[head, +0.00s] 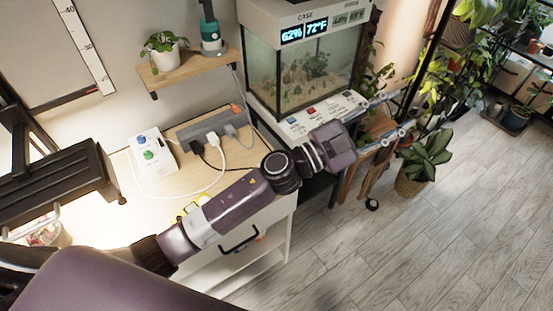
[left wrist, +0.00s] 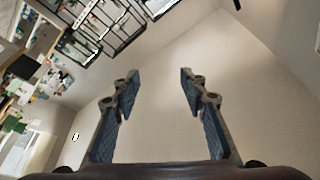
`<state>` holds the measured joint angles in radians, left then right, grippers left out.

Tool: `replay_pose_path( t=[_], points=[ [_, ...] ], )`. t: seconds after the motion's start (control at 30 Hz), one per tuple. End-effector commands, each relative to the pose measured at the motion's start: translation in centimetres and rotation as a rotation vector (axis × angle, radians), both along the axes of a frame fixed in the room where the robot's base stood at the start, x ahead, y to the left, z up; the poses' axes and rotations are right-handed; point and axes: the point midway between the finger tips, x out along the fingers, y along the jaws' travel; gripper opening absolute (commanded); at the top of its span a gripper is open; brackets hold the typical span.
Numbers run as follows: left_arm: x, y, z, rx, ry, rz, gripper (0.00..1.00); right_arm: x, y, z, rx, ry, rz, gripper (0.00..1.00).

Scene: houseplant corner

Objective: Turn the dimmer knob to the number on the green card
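A white control box (head: 152,163) with a blue knob (head: 141,140) and a green knob (head: 149,155) lies on the wooden desk top. Its markings are too small to read, and I cannot tell whether either is the dimmer knob. I cannot make out a green card with a number. My left gripper (head: 405,110) is open and empty, stretched out to the right past the terrarium, well away from the box. The left wrist view shows its two fingers (left wrist: 160,75) apart with only bare wall between them. My right gripper is not in view.
A grey power strip (head: 208,124) with plugs and cords lies beside the box. A terrarium (head: 300,70) stands behind, with a button panel (head: 311,110) in front. My left arm crosses over the desk's front edge, partly hiding yellow items (head: 190,208).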

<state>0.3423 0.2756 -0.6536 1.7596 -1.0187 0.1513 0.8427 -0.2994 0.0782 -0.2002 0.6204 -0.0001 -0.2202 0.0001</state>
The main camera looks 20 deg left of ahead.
Motion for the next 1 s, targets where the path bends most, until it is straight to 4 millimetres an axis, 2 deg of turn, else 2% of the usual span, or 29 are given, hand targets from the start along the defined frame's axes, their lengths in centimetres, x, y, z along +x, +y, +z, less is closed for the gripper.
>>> replay_pose_path(
  t=[0.03, 0.13, 0.23, 0.3, 0.37, 0.4, 0.47, 0.5, 0.57, 0.6, 0.7, 0.73, 0.83, 0.9, 1.0],
  points=[
    [-0.8, -2.2, -0.2, 0.079, -0.047, -0.1, 0.4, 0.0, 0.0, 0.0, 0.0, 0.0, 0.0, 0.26],
    [-3.0, -5.6, -2.7, 0.264, -0.096, -0.308, 0.4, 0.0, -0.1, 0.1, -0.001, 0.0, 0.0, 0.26],
    [-4.3, -6.6, -7.1, 0.492, -0.088, -0.483, 0.4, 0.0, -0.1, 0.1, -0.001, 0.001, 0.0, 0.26],
    [-4.6, -5.6, -10.7, 0.672, -0.049, -0.579, 0.4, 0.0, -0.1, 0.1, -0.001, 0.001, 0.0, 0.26],
    [-4.4, -3.5, -13.7, 0.834, 0.008, -0.64, 0.4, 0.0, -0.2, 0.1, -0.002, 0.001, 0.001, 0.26],
    [-3.9, -1.6, -15.6, 0.947, 0.057, -0.669, 0.4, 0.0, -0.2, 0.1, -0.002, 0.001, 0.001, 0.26],
    [-2.9, 2.1, -18.0, 1.117, 0.147, -0.689, 0.4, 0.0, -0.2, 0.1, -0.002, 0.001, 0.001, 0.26],
    [-2.2, 5.0, -19.2, 1.226, 0.216, -0.689, 0.4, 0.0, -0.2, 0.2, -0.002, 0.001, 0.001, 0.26],
    [-1.0, 9.5, -20.2, 1.376, 0.326, -0.669, 0.4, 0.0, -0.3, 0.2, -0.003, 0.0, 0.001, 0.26],
    [-0.3, 12.4, -20.5, 1.464, 0.4, -0.646, 0.4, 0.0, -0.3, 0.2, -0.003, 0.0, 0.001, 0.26],
    [1.0, 18.8, -20.0, 1.632, 0.566, -0.572, 0.4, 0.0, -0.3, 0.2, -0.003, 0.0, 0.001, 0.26],
    [1.2, 20.3, -19.8, 1.667, 0.608, -0.55, 0.4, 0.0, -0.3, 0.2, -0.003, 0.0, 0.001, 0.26],
    [1.6, 23.7, -18.9, 1.746, 0.707, -0.495, 0.4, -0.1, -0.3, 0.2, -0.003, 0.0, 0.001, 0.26],
    [1.7, 24.9, -18.7, 1.772, 0.742, -0.475, 0.4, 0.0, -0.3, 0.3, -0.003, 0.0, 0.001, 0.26],
    [1.6, 25.4, -19.3, 1.78, 0.758, -0.469, 0.4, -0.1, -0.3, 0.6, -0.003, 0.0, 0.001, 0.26]
  ],
)
